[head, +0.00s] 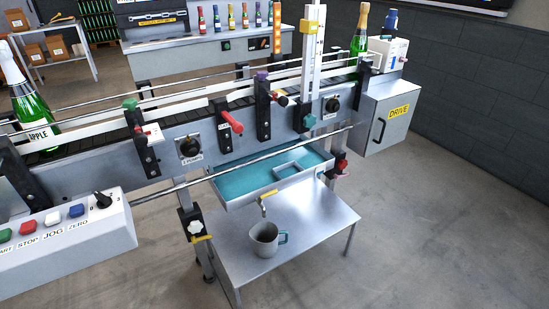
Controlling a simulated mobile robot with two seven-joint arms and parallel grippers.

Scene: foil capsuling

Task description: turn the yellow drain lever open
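The small yellow drain lever (269,194) sits on top of a tap (262,206) at the front underside of the drip tray (232,203). It lies slanted, rising to the right; its exact setting is too small to tell. The tray holds blue-green liquid or lining. A grey metal jug (264,241) with a teal handle stands upright on the steel table below the tap. Neither of my grippers is in view.
The steel table (318,232) is otherwise clear. A conveyor rail (245,165) runs in front of the tray, with a clamp knob (194,226) at the left leg. The button box (75,240) is at front left, the drive cabinet (385,120) at right.

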